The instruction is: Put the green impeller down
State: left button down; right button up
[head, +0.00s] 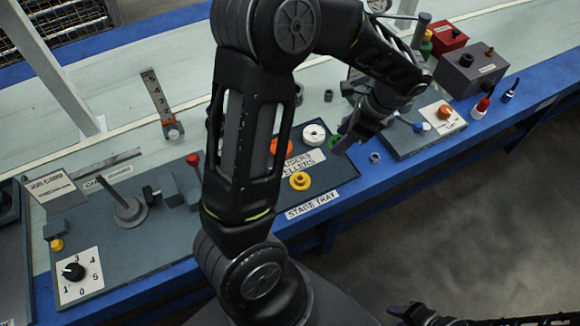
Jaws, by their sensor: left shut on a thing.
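The green impeller (333,142) is at the tips of my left gripper (345,137), over the right edge of the dark stage tray (338,177). My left gripper is shut on it and covers part of it. I cannot tell whether the impeller touches the tray. On the tray are a white impeller (314,133), a yellow impeller (299,181) and an orange impeller (283,146), the orange one partly hidden by my arm. My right gripper (408,311) is at the bottom edge, and its jaws are unclear.
A small grey ring (375,157) lies right of the tray. Beyond it is a grey panel with an orange knob (445,112). At left is a station with a red-topped lever (193,160) and a black dial (73,271). The tray's front right part is bare.

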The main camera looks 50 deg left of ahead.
pick_arm(q)
jog(key=shift+f, duration=0.1)
send_over(331, 167)
jog(key=d, duration=0.1)
jog(key=shift+w+d+f, duration=0.1)
jog(key=shift+w+f, duration=0.1)
jog(key=shift+f, duration=1.35)
jog(key=shift+w+f, duration=0.2)
jog(key=shift+f, duration=1.3)
jog(key=shift+b, duration=0.3)
jog(key=shift+f, duration=1.9)
jog(key=shift+f, duration=0.1)
jog(key=c, duration=0.7)
grip_release()
